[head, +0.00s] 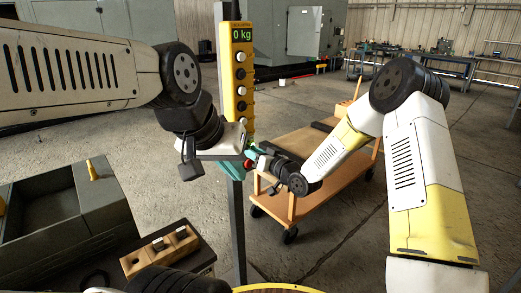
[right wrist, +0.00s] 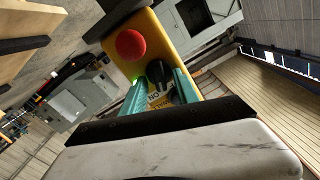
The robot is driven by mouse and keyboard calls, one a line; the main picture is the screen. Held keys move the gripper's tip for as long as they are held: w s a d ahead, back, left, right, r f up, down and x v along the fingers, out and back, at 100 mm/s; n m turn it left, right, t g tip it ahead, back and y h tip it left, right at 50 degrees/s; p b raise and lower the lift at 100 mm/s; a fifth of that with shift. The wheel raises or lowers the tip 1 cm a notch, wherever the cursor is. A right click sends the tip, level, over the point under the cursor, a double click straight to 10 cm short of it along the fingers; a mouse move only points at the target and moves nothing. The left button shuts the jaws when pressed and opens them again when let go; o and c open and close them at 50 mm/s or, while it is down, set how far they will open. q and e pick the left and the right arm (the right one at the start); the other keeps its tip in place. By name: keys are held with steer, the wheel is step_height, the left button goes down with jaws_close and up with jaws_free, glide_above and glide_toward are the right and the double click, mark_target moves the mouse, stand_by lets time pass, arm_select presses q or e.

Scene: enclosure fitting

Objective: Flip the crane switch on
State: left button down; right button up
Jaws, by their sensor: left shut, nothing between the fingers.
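The yellow crane control box (head: 238,70) hangs upright at the centre of the head view, with a "0 kg" display and a column of black and white buttons. My left gripper (head: 235,168) is shut and empty beside the lower end of the box.
A dark post (head: 238,235) stands below the box. A wooden cart (head: 330,185) is behind my right arm. A grey bin (head: 65,215) and a wooden block with switches (head: 160,250) are at the lower left. Open concrete floor lies around them.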

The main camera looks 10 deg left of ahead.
steer(key=shift+c, duration=0.3)
jaws_close()
steer(key=shift+m, duration=1.1)
steer(key=shift+o, duration=0.3)
jaws_free()
steer(key=shift+d, duration=0.1)
